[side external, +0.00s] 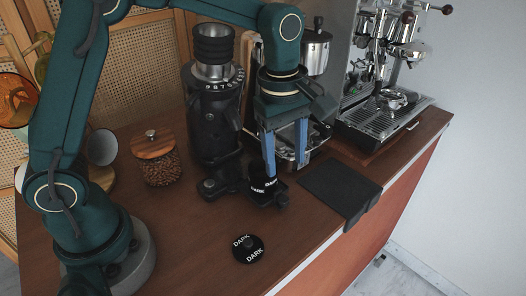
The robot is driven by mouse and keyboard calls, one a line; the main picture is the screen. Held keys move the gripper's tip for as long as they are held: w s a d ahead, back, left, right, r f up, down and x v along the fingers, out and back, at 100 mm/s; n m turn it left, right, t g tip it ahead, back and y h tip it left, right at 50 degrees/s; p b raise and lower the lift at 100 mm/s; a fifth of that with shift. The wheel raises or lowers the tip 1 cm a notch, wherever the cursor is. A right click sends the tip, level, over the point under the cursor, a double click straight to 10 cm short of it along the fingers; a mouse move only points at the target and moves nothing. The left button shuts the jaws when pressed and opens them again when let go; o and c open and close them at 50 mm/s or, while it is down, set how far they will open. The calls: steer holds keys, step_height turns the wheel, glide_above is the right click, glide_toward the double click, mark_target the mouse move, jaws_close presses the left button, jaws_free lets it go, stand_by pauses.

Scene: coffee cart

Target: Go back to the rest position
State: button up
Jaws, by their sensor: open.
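My gripper (286,151) has two blue fingers pointing down and spread apart, with nothing between them. A black round lid with DARK lettering (248,249) lies on the wooden counter in front.
A jar of beans with a wooden lid (156,160) stands left of the grinder. An espresso machine (386,90) stands at the back right. A black mat (338,187) lies at the counter's right edge. The front counter is mostly clear.

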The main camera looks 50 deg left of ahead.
steer(key=s+a+r+m+t, duration=0.3)
steer(key=s+a+r+m, duration=0.1)
steer(key=s+r, duration=0.35)
steer(key=s+a+f+m+t, duration=0.1)
steer(key=s+f+m, duration=0.2)
steer(key=s+m, duration=0.4)
steer(key=m, duration=0.4)
steer(key=shift+s+a+m+t, duration=0.3)
steer(key=shift+s+m, duration=0.05)
steer(key=shift+m, duration=0.05)
